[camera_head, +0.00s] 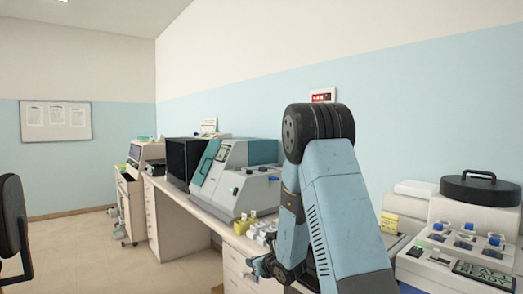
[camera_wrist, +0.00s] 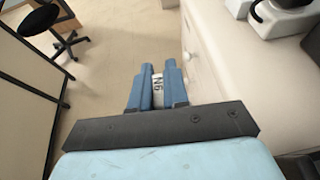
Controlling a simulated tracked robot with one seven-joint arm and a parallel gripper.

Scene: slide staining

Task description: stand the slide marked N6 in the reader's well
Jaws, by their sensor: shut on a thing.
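In the wrist view, the slide marked N6 (camera_wrist: 157,90) is a pale piece with dark lettering between the two blue fingers of my gripper (camera_wrist: 156,84). The gripper is shut on it, and the slide is held in the air over the floor beside the bench front. In the head view, my gripper (camera_head: 267,268) is low at the bench's front edge, partly behind my arm, and the slide cannot be made out there. A device with a "READY" display (camera_head: 483,272) stands at the right; I cannot tell whether it is the reader, and no well is clear.
The white bench (camera_head: 172,193) runs along the blue wall. A grey and teal machine (camera_head: 232,180) and small yellow and white blocks (camera_head: 247,225) stand on it. A black chair (camera_head: 12,225) is at the far left. The floor (camera_head: 85,245) left of the bench is open.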

